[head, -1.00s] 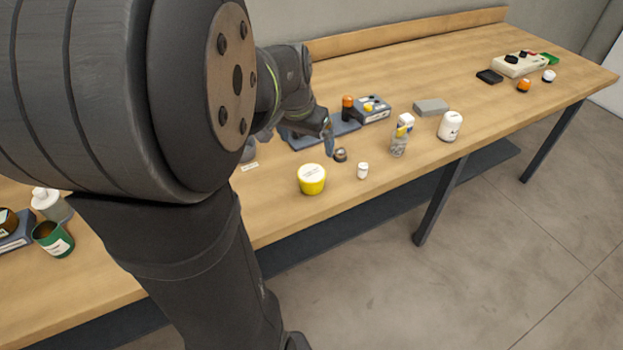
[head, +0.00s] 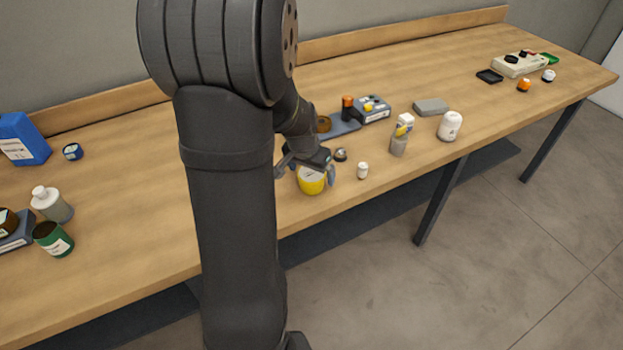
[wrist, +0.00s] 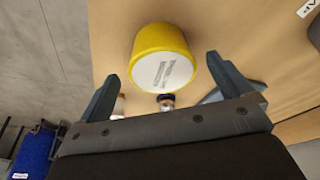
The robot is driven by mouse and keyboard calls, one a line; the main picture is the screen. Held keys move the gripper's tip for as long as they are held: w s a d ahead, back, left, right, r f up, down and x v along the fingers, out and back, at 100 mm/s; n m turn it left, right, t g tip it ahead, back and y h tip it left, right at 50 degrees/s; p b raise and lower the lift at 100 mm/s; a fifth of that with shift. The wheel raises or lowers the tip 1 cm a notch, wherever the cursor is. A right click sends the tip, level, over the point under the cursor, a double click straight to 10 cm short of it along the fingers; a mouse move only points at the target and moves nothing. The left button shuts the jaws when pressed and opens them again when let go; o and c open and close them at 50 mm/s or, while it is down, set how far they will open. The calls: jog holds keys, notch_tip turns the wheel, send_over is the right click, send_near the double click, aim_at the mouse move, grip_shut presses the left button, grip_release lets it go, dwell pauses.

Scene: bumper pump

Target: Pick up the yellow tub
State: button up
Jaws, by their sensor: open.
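The yellow tub (head: 312,184) stands upright on the wooden bench near its front edge, with a white labelled lid. In the head view my gripper (head: 310,172) is right over it and hides part of its top. In the wrist view the yellow tub (wrist: 160,57) shows its lid and side, just beyond and between the fingertips. My gripper (wrist: 164,75) is open, one finger to each side of the tub, and holds nothing. I cannot tell from these views whether either finger touches the tub.
A small white-capped bottle (head: 362,170) and a dark round knob-like piece (head: 340,154) stand close to the right of the tub. A clear container (head: 399,143) and a white jar (head: 450,126) are farther right.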

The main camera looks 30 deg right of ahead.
aim_at(311, 174)
jog(key=shift+x, duration=1.5)
jog(key=shift+w, duration=0.1)
jog(key=c, duration=1.1)
